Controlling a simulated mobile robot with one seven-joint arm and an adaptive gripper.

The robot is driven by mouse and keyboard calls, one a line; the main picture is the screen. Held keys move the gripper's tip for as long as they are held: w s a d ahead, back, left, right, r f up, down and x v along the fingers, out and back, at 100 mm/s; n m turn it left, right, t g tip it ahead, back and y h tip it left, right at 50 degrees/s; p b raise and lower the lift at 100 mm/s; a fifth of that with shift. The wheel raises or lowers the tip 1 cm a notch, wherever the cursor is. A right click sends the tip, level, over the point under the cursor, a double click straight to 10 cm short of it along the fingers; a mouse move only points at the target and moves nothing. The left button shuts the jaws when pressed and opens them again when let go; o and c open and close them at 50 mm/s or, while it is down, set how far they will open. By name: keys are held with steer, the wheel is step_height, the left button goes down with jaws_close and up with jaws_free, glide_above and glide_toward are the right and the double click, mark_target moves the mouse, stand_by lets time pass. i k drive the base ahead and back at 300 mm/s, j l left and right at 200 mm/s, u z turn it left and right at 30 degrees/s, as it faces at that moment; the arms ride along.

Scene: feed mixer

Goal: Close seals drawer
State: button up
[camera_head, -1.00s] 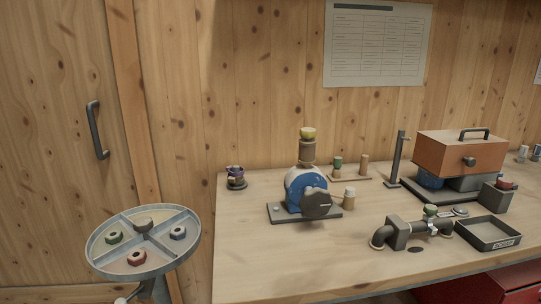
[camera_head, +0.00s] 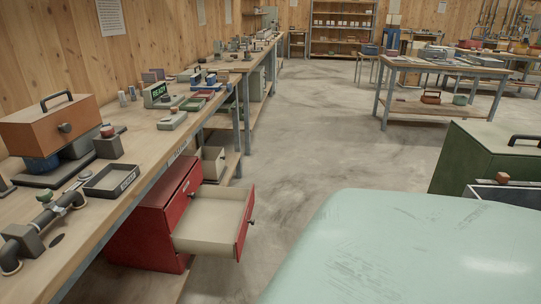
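A red drawer cabinet (camera_head: 150,232) stands under the workbench on the left. My gripper is not in view.
The workbench (camera_head: 140,150) runs along the left wall, holding an orange-covered machine (camera_head: 50,124) and a dark tray (camera_head: 112,181). A pale green rounded surface (camera_head: 400,250) fills the lower right. A green cabinet (camera_head: 480,160) stands at right. The concrete floor (camera_head: 300,130) between is clear.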

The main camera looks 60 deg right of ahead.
mark_target(215, 223)
steer(key=z, duration=1.5)
steer(key=i+z, duration=0.2)
steer(key=i+j, duration=0.1)
steer(key=i, duration=0.35)
